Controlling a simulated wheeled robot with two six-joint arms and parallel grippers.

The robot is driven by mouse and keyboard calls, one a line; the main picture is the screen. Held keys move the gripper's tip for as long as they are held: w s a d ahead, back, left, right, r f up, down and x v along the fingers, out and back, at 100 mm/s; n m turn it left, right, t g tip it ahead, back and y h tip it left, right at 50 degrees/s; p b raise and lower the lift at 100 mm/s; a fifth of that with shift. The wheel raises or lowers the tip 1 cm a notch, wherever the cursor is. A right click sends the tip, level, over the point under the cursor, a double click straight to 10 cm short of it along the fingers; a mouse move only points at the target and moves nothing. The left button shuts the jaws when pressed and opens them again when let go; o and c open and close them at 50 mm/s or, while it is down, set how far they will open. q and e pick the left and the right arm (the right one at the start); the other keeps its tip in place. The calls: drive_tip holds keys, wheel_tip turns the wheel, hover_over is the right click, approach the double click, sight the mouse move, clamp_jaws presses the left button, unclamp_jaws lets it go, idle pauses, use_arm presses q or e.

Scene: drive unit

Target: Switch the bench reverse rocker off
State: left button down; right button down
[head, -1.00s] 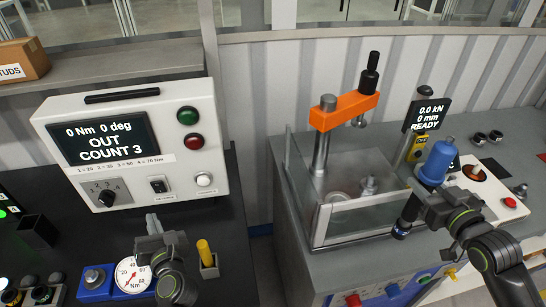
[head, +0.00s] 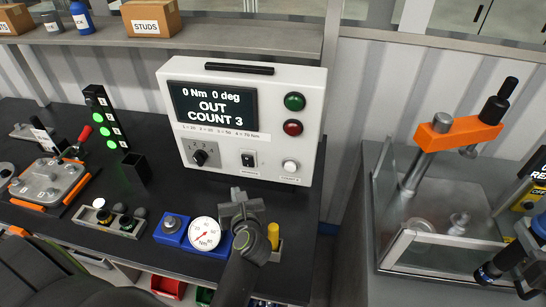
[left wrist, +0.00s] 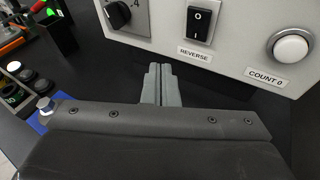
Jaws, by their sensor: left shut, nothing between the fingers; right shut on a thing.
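The reverse rocker (head: 248,159) is a small black switch low on the front of the white controller box (head: 315,120). In the left wrist view the rocker (left wrist: 200,22) stands above a REVERSE label, with white marks on its face; I cannot tell which side is pressed. My left gripper (head: 238,196) is shut and empty, below and in front of the box, apart from the rocker. Its fingertips (left wrist: 161,72) are below and left of the rocker in the left wrist view. My right gripper (head: 522,243), partly cut off, is shut on a blue-and-black tool (head: 495,267).
A selector knob (head: 200,157) is left of the rocker, and a white COUNT button (head: 290,166) is right. A dial gauge (head: 204,233) and a yellow-handled item (head: 273,236) stand near my left gripper. A press with an orange arm (head: 460,133) is at right.

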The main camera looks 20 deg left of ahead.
use_arm(q)
approach(243, 159)
drive_tip(key=shift+s+f+x, duration=0.1)
drive_tip(key=shift+f+x, duration=0.1)
drive_tip(key=shift+x, duration=1.1)
drive_tip(key=shift+s+f+x, duration=0.1)
drive_tip(key=shift+f+x, duration=0.05)
drive_tip(key=shift+x, duration=1.15)
drive_tip(key=shift+w+a+r, duration=0.1)
drive_tip(key=shift+w+a, duration=0.05)
drive_tip(key=shift+w+a, duration=0.1)
drive_tip(key=shift+w, duration=0.1)
drive_tip(key=shift+w+a, duration=0.1)
drive_tip(key=shift+w, duration=0.25)
idle(1.0)
drive_tip(key=shift+s, duration=0.1)
drive_tip(key=shift+s+d, duration=0.25)
drive_tip(key=shift+s, duration=0.5)
drive_tip(key=shift+s, duration=0.1)
drive_tip(key=shift+s+d+f+p, duration=0.1)
drive_tip(key=shift+s+d+f, duration=0.1)
drive_tip(key=shift+s, duration=0.55)
drive_tip(key=shift+s+d+f+p, duration=0.1)
drive_tip(key=shift+s+d, duration=0.05)
drive_tip(key=shift+s, duration=0.65)
drive_tip(key=shift+s+d+f+p, duration=0.1)
drive_tip(key=shift+s+d+f, duration=0.1)
drive_tip(key=shift+s, duration=0.55)
